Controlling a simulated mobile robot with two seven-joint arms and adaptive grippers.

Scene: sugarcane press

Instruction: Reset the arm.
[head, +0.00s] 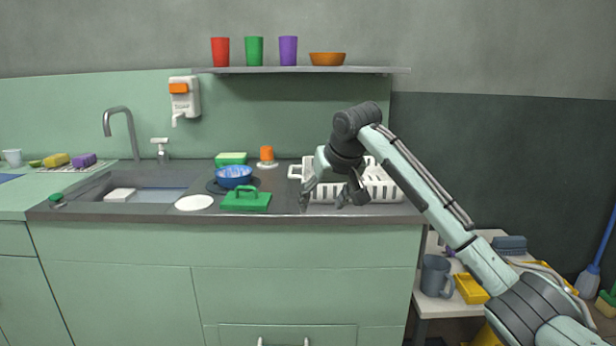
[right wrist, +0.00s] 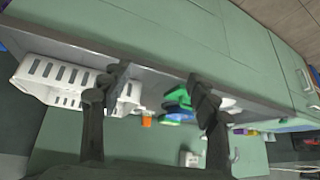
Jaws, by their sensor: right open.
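My right gripper (head: 322,199) is raised in front of the counter's front edge, before the white dish rack, with its fingers pointing down. It is open and holds nothing. The right wrist view shows its two dark fingers (right wrist: 150,100) spread apart, with the counter and rack beyond them. My right arm (head: 440,210) reaches in from the lower right. My left gripper is in neither view.
The white dish rack (head: 379,184) stands at the counter's right end. A green scrubber (head: 246,201), white plate (head: 194,203) and blue bowl (head: 234,174) lie left of it. The sink (head: 150,188) is further left. A side table (head: 436,303) holds a grey mug (head: 436,276).

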